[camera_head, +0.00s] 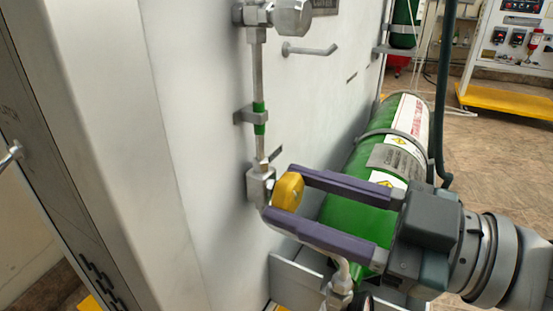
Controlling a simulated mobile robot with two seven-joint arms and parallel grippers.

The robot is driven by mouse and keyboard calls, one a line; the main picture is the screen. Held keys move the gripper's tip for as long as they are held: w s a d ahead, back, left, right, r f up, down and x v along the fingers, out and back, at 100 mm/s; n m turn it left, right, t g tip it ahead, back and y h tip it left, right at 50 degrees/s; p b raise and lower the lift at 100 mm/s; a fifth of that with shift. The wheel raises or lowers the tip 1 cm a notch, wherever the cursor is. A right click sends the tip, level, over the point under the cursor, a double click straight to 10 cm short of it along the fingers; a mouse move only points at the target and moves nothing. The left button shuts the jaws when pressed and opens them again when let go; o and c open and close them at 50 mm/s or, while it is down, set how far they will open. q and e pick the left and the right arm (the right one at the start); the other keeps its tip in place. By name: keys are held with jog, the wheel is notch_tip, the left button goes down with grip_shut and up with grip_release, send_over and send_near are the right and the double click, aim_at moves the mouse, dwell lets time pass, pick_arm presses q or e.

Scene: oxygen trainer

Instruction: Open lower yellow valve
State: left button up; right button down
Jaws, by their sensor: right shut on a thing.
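My left gripper is not in view.
A green gas cylinder (367,160) lies tilted behind my right gripper. A vertical pipe (257,75) with a green band runs up to a metal knob (292,17). A metal hook (310,49) sticks out of the panel. A dark hose (442,90) hangs at the right.

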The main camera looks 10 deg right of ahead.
jog(key=shift+c, duration=1.8)
grip_release()
jog(key=shift+s+d, duration=0.1)
jog(key=p+v, duration=0.2)
jog(key=v, duration=0.7)
jog(key=shift+s+d, duration=0.2)
jog(key=shift+d, duration=0.1)
